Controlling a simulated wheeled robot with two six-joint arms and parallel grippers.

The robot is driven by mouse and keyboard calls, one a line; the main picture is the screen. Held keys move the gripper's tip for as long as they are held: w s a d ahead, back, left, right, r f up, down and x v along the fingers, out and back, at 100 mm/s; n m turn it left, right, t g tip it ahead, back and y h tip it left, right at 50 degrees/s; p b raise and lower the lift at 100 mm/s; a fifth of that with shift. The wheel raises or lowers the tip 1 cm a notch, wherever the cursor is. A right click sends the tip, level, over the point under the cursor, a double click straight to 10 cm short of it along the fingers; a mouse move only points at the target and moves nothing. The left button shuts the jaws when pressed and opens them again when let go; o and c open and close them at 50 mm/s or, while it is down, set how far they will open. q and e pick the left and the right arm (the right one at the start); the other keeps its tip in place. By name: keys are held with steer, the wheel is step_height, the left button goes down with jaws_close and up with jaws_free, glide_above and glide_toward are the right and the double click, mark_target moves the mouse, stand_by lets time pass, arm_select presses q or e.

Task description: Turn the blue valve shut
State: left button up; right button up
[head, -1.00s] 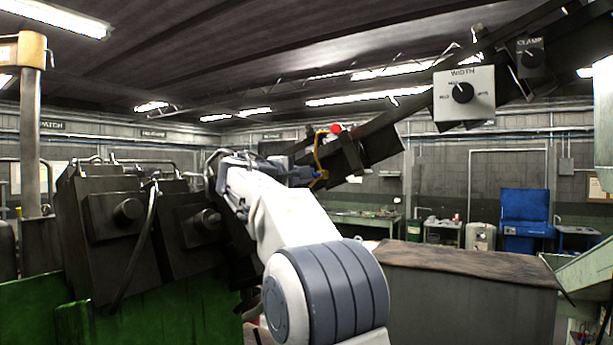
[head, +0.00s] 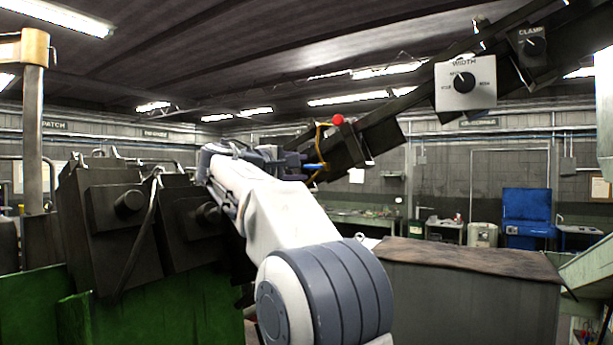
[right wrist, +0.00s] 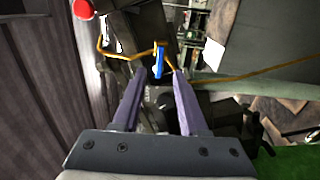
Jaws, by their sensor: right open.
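In the right wrist view the blue handle (right wrist: 158,62) shows beyond and between the open fingertips of my right gripper (right wrist: 157,78). It lies roughly lengthwise between the fingers, and nothing is held. Whether a finger touches the handle or pipe cannot be told. My left gripper is not in view.
A red knob (head: 338,120) sits just above the yellow pipe. The dark beam (head: 415,103) rises to the right with a WIDTH dial box (head: 465,86) and a CLAMP dial (head: 533,46). Dark machine blocks (head: 115,215) stand at left, a grey cabinet (head: 470,305) at right.

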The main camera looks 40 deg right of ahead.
steer(key=b+v, duration=0.2)
steer(key=v, duration=0.4)
steer(key=shift+a, duration=0.2)
steer(key=s+a+f+n+y+b, duration=0.15)
steer(key=a+f+y, duration=0.35)
steer(key=f, duration=0.6)
steer(key=s+a+f+n+y+b, duration=0.1)
steer(key=a+f+n+y, duration=0.15)
steer(key=a+f, duration=0.65)
steer(key=s+a+f+n+y+b, duration=0.15)
steer(key=a+f+y, duration=0.3)
steer(key=f, duration=0.75)
steer(key=s+a+f+m+g+y+b, duration=0.1)
steer(key=s+a+f, duration=0.4)
steer(key=s+f, duration=0.8)
steer(key=s+a+f+m+g+y+b, duration=0.2)
steer(key=s+a+f+g, duration=0.4)
steer(key=s+f, duration=0.6)
steer(key=s+y+b, duration=0.1)
steer(key=s+y, duration=0.1)
steer(key=s, duration=0.1)
steer(key=shift+a+f+y, duration=0.3)
steer(key=shift+f, duration=0.1)
